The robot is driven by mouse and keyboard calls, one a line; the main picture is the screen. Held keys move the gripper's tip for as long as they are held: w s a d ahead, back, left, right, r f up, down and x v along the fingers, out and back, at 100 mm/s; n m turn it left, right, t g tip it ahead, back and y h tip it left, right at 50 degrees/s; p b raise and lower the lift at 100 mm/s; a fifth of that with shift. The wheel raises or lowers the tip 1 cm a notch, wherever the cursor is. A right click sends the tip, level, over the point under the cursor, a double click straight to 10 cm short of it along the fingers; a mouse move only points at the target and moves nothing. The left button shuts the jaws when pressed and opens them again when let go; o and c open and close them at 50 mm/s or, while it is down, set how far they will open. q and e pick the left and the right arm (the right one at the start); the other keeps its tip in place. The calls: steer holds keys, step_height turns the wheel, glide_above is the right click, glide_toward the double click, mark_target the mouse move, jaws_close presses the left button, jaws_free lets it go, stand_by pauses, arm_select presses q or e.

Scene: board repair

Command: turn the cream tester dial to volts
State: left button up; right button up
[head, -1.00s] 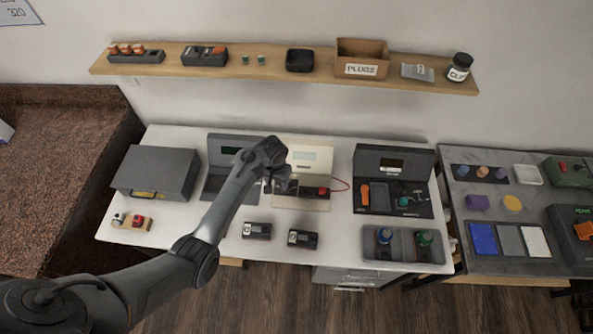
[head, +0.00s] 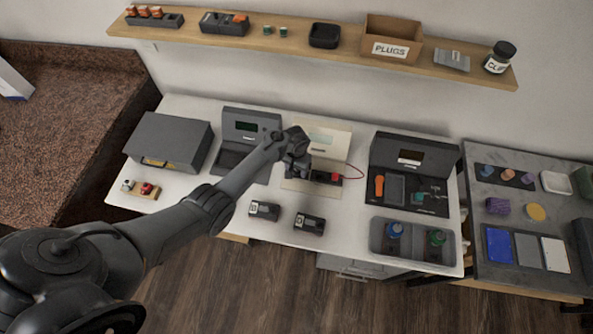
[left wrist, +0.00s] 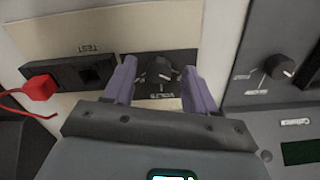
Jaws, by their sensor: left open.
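The cream tester (head: 328,134) stands on the white bench, its front partly hidden by my left arm in the head view. In the left wrist view, its black dial (left wrist: 160,70) sits on a dark panel, with the word VOLTS upside down just below it. My left gripper (left wrist: 159,66) is open, one purple finger on each side of the dial, with gaps between the fingers and the knob. A pale mark shows on the knob, but its exact heading is unclear. In the head view my left gripper (head: 297,166) is over the tester's front.
A red plug (left wrist: 40,87) with a red lead sits beside the tester's TEST socket. A dark grey tester with a similar knob (left wrist: 278,68) stands close by. Two small black boxes (head: 264,210) (head: 310,223) lie in front. A grey case (head: 168,145) stands at the left.

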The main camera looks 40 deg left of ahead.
arm_select(q)
steer(key=shift+f, duration=0.35)
jaws_close()
